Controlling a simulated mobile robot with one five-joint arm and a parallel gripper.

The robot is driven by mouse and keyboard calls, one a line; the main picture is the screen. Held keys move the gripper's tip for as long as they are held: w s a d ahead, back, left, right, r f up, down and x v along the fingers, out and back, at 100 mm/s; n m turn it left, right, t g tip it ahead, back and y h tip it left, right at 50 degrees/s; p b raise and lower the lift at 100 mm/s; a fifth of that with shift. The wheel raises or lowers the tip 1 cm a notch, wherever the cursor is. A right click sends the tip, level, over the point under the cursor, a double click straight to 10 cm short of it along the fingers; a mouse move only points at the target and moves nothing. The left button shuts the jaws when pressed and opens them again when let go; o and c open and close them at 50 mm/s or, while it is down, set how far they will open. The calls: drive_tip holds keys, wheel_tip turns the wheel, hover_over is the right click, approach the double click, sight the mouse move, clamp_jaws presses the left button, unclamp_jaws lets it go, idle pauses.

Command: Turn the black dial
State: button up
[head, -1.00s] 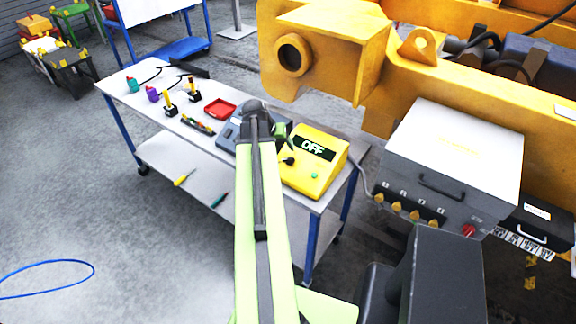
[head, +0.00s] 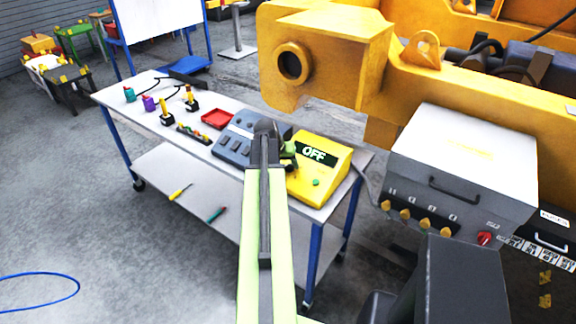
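The yellow control box (head: 333,160) stands on the near right end of the workbench. Its display (head: 314,152) reads OFF, and a green button (head: 316,182) sits below the display. The black dial on the left of the box's face is mostly or fully hidden behind my gripper (head: 290,160). My gripper is at the dial's place, at the left edge of the box face. I cannot tell whether it touches the dial, or whether its fingers are open or shut.
A grey-blue control unit (head: 236,143) stands left of the box, partly behind my arm. A red tray (head: 217,118) and small joysticks lie further left on the workbench (head: 150,100). A grey case (head: 462,165) and a large yellow machine (head: 345,60) are on the right.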

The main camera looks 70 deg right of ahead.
drive_tip(key=c, duration=0.7)
drive_tip(key=shift+s+d, duration=0.15)
drive_tip(key=shift+d, duration=0.05)
drive_tip(key=shift+a, duration=0.1)
drive_tip(key=shift+m, duration=0.3)
drive_tip(key=m, duration=0.4)
drive_tip(key=shift+a, duration=0.15)
drive_tip(key=m, duration=0.6)
drive_tip(key=shift+m+t, duration=0.3)
drive_tip(key=shift+m, duration=0.1)
